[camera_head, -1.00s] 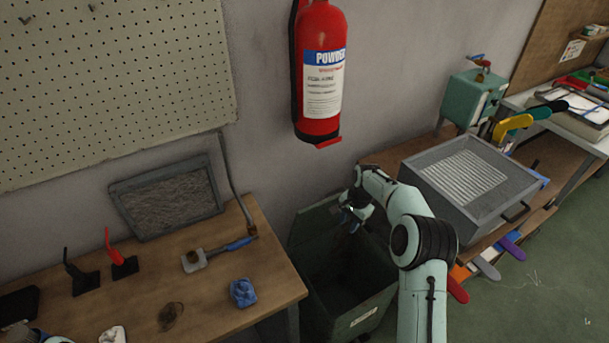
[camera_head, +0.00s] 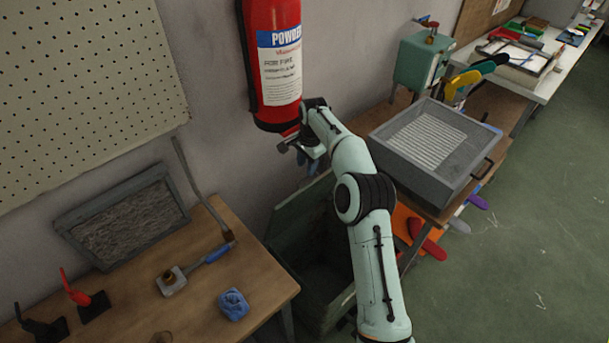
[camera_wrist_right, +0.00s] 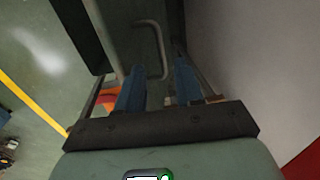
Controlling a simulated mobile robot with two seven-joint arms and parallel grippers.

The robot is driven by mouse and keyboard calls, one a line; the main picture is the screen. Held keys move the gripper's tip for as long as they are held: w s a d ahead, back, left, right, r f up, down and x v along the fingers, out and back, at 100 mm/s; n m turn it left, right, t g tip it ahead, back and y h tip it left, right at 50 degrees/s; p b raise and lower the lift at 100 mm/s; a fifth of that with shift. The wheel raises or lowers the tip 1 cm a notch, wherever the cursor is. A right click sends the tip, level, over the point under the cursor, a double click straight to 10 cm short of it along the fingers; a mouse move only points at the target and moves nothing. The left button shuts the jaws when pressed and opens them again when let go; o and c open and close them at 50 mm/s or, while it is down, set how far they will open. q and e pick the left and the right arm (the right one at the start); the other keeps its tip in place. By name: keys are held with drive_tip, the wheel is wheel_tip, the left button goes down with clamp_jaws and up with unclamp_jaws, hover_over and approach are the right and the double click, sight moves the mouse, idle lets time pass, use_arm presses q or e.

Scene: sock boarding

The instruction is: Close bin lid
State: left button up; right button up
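The dark green bin (camera_head: 336,302) stands on the floor between the wooden bench and the grey box. Its lid (camera_head: 296,222) is open, raised on the wall side; my right arm hides part of the bin. My right gripper (camera_head: 306,164) is above the lid's upper edge, just below the fire extinguisher. In the right wrist view the blue fingers of my right gripper (camera_wrist_right: 160,86) are apart with nothing between them. A bent metal handle (camera_wrist_right: 160,50) on a dark green panel lies beyond the fingertips; I cannot tell whether they touch it. My left gripper is not in view.
A red fire extinguisher (camera_head: 274,60) hangs on the wall close to my right gripper. The wooden bench (camera_head: 262,274) is left of the bin, with a blue bundle (camera_head: 233,304) on it. A grey box (camera_head: 428,190) stands to the right. Open green floor lies at far right.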

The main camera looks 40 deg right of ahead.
sight(304, 178)
drive_tip(key=f, duration=0.5)
drive_tip(key=shift+w+f, duration=0.15)
drive_tip(key=shift+w, duration=0.25)
clamp_jaws()
idle(1.0)
